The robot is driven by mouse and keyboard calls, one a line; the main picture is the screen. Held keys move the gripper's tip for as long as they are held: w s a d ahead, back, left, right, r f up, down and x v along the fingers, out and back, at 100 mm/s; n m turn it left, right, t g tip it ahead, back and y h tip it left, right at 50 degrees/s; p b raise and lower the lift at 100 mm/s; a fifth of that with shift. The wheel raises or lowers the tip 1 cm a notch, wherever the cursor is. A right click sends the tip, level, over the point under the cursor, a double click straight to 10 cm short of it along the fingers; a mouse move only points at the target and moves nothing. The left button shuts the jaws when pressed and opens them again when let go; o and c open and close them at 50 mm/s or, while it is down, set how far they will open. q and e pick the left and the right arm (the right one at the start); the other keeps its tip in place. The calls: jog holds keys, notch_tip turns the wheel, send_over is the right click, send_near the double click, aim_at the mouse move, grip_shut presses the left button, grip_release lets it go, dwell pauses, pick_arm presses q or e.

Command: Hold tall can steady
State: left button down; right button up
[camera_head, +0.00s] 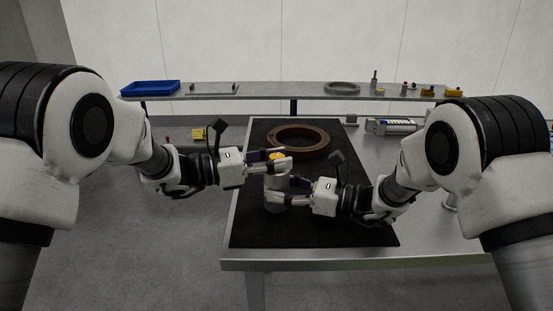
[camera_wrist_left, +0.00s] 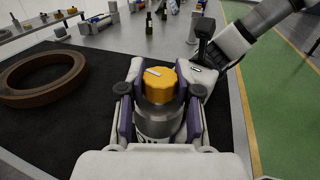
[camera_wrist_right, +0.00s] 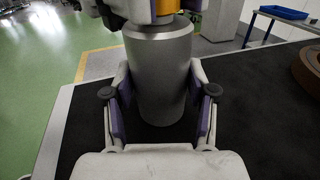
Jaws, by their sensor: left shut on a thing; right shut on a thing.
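The tall can is a grey metal cylinder with a yellow ribbed cap; its body (camera_wrist_right: 160,75) fills the middle of the right wrist view. It stands upright on the black mat (camera_head: 330,225). My right gripper (camera_head: 285,197) is shut around the lower part of the can. My left gripper (camera_head: 272,164) is higher, shut around the top of the can. In the left wrist view the yellow cap (camera_wrist_left: 160,85) sits between the left fingers, with a pale bar mark on top. The grey collar (camera_wrist_left: 158,122) below it also shows there. My grippers cover much of the can in the head view.
A brown ring (camera_head: 298,153) lies on the mat behind the can. A grey cylindrical device (camera_head: 393,126) stands at the back right of the table. A rear shelf (camera_head: 300,96) holds a blue tray (camera_head: 150,87) and small parts. The mat's front is clear.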

pick_arm(q)
jog(key=shift+m+g, duration=0.5)
jog(key=shift+g, duration=0.2)
pick_arm(e)
jog(key=shift+s, duration=0.1)
pick_arm(q)
jog(key=shift+m+g+h, duration=0.4)
jog(key=shift+m+g, duration=0.7)
jog(key=shift+g, duration=0.6)
jog(key=c, duration=0.8)
grip_release()
jog(key=shift+o, duration=0.2)
jog(key=a, duration=1.2)
jog(key=shift+s, duration=0.15)
